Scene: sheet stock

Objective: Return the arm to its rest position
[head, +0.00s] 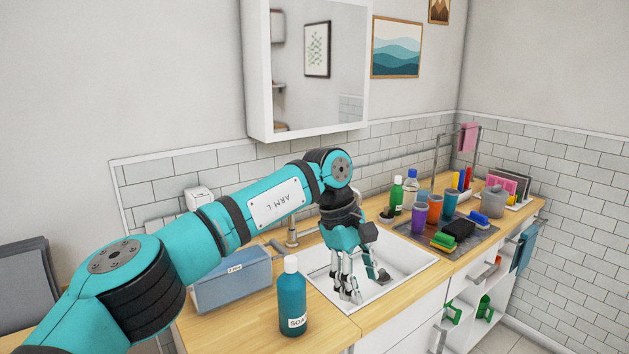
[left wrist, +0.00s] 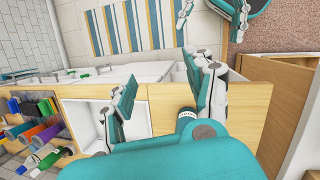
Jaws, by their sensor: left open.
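My left arm comes in from the left in the head view, reaching over the counter. My left gripper (head: 350,290) hangs with its fingers downward over the white sink (head: 415,265). It is open, and I see nothing between its fingers. In the left wrist view the two fingers of the left gripper (left wrist: 165,92) are spread apart, with the sink (left wrist: 97,122) beside them. At the top of that view are teal and white parts of mine, perhaps from my right arm, cut off by the edge. My right gripper does not show in the head view.
A teal soap bottle (head: 293,300) stands at the counter's front, near the gripper. A blue-grey box (head: 230,285) is behind it. Right of the sink a dark mat (head: 480,238) holds cups and sponges. A white cabinet (head: 257,75) hangs on the wall above.

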